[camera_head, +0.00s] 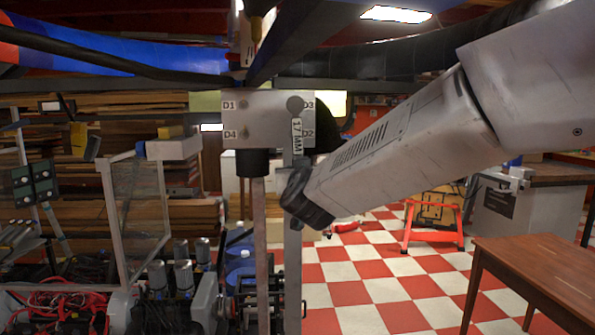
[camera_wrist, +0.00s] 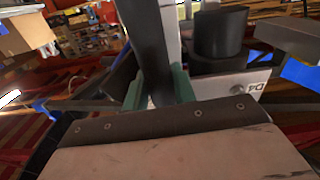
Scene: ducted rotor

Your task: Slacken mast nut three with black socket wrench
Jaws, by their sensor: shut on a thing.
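The grey mast plate (camera_head: 264,112) hangs at centre in the head view, with corner labels D1, D3, D4 and D2. Nuts show at D1 (camera_head: 243,104) and D4 (camera_head: 245,133). The dark wrench (camera_head: 296,158), tagged 17 MM, stands upright along the plate's right side. Its round head lies beside the D3 label and hides nut three; I cannot tell whether it is seated. My gripper (camera_head: 303,200) is below the plate. In the wrist view, the green-tipped fingers of my gripper (camera_wrist: 159,92) are shut on the wrench's dark bar (camera_wrist: 148,45).
A black cylinder (camera_head: 252,163) and a slim post (camera_head: 261,250) hang below the plate. Dark beams (camera_head: 130,66) cross overhead. A clear-panelled frame (camera_head: 135,215) and machinery stand at left. A wooden table (camera_head: 540,262) is at lower right. Checkered floor (camera_head: 385,285) lies open between.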

